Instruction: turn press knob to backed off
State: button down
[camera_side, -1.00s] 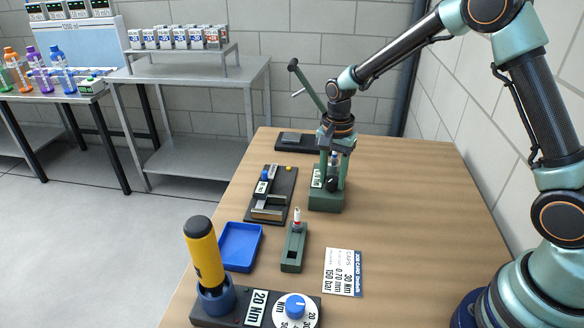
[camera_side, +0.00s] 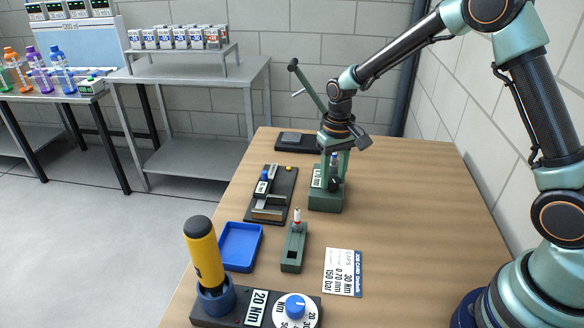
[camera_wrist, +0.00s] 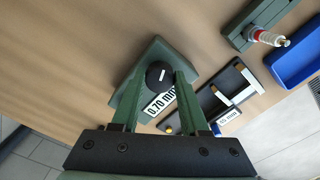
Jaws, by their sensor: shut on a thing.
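The press (camera_side: 326,200) is a green block on the table with a small white label and a lever slanting up to the left. Its black round press knob (camera_wrist: 160,75) has a white mark line and sits between the fingertips of my gripper (camera_wrist: 158,80) in the wrist view. My gripper comes down from above, its two green fingers on either side of the knob, shut on it. In the side view the knob (camera_side: 334,184) shows low at the press front. The wrist view shows a label (camera_wrist: 160,105) reading 0.70 mm beside the knob.
A black fixture (camera_side: 272,195) and a blue tray (camera_side: 240,247) lie left of the press. A green holder (camera_side: 294,248) with a small tube stands in front, near a job card (camera_side: 343,272). A yellow-handled tool (camera_side: 204,252) stands front left. The table's right side is clear.

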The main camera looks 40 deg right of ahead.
aim_at(333, 179)
jog(key=n, duration=0.6)
jog(key=shift+n, duration=0.3)
jog(key=n, duration=0.6)
jog(key=shift+n, duration=0.3)
jog(key=shift+d, duration=0.1)
jog(key=shift+c, duration=2.1)
grip_release()
notch_tip(333, 179, up, 12)
jog(key=shift+r, duration=0.15)
